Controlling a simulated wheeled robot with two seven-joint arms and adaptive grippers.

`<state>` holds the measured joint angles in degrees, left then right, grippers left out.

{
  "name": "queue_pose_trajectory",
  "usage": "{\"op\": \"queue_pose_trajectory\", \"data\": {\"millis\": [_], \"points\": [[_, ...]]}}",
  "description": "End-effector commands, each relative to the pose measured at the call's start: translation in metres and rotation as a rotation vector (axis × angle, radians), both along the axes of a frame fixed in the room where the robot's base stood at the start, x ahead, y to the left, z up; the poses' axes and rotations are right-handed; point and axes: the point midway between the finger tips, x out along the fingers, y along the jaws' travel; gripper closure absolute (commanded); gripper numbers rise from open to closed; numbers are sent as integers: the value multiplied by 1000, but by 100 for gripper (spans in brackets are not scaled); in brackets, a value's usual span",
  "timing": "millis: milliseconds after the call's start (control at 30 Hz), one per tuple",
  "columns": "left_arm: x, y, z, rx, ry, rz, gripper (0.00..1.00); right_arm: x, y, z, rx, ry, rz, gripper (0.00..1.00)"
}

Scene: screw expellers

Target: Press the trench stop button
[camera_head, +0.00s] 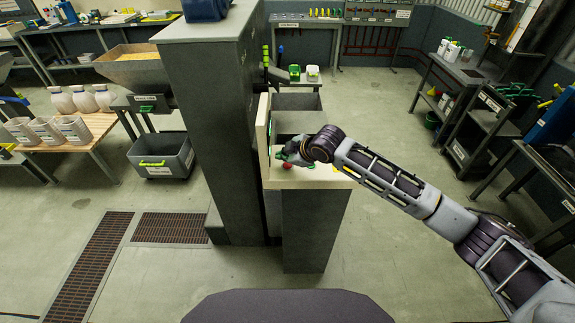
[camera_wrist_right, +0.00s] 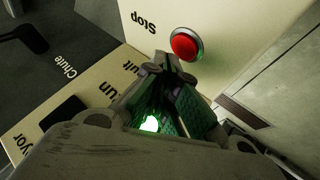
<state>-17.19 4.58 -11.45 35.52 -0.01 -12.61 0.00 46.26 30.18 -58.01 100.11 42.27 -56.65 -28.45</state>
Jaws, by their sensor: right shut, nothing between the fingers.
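A red round button (camera_wrist_right: 186,45) with a grey metal ring sits on a cream panel (camera_wrist_right: 235,18) beside the word "Stop" in the right wrist view. No word "trench" is readable. My right gripper (camera_wrist_right: 172,66) is shut and empty; its fingertips appear just below the red button in that view, apparently close to it, but I cannot tell whether they touch. In the head view my right gripper (camera_head: 288,152) is above the cream control box, with a small red button (camera_head: 286,166) just below it. My left gripper is out of view.
A green glow (camera_wrist_right: 150,124) shows between the finger links, near a label ending in "un". A black part (camera_wrist_right: 62,112) is on the panel at left. A tall grey column (camera_head: 205,120) stands left of the control box (camera_head: 310,180).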

Motion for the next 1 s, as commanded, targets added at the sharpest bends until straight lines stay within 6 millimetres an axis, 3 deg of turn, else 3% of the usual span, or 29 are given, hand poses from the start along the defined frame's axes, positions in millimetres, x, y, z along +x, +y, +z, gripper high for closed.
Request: {"op": "queue_pose_trajectory", "data": {"millis": [1000], "points": [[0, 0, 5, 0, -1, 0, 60, 0, 0, -8, 0, -1, 0, 100]]}}
